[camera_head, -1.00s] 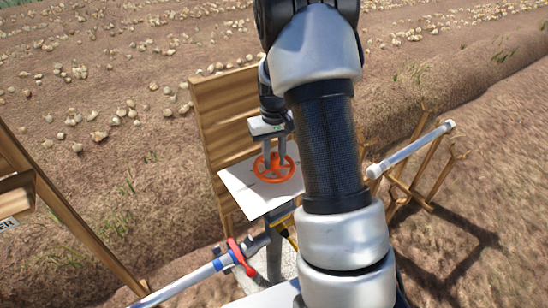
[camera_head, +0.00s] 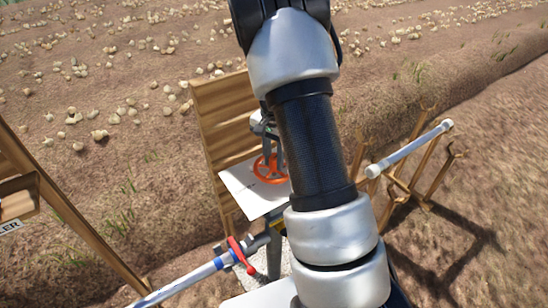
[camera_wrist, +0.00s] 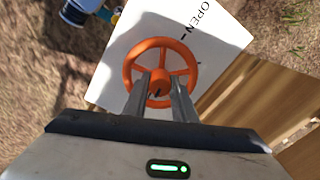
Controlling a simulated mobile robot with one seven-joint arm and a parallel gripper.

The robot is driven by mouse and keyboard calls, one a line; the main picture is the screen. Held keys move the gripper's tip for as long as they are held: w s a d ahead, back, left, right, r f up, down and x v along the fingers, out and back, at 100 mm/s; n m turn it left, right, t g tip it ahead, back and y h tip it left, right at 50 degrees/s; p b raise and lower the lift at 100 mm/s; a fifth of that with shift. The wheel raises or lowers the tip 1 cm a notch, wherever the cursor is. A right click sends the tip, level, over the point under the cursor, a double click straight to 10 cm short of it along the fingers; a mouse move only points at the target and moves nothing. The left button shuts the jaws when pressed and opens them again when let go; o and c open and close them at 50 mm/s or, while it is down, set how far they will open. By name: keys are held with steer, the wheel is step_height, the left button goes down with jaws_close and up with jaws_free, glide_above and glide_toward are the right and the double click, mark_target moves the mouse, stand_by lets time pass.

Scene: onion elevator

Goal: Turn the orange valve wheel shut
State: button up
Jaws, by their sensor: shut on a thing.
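The orange valve wheel (camera_head: 258,170) lies over a white plate (camera_head: 240,192) in front of a wooden board in the head view. In the wrist view the wheel (camera_wrist: 134,64) shows its round rim, spokes and central hub (camera_wrist: 160,84). My gripper (camera_wrist: 161,78) is shut on the wheel at its middle, with one finger on each side of the hub. In the head view my gripper (camera_head: 271,156) reaches down onto the wheel, and my arm hides part of its right side. The word OPEN and a black mark show on the plate in the wrist view.
A wooden board (camera_head: 222,112) stands right behind the wheel. A blue-and-white pipe with a red lever (camera_head: 241,254) runs below left. A wooden rack (camera_head: 415,185) with a pale pipe (camera_head: 410,149) stands right. Wooden posts (camera_head: 70,215) stand left. Onions lie on the soil behind.

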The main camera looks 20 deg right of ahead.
steer(key=shift+m, duration=1)
steer(key=o, duration=1)
steer(key=shift+o, duration=0.2)
step_height(320, 180, up, 17)
steer(key=p, duration=0.1)
steer(key=shift+r+p, duration=0.2)
steer(key=shift+p, duration=0.15)
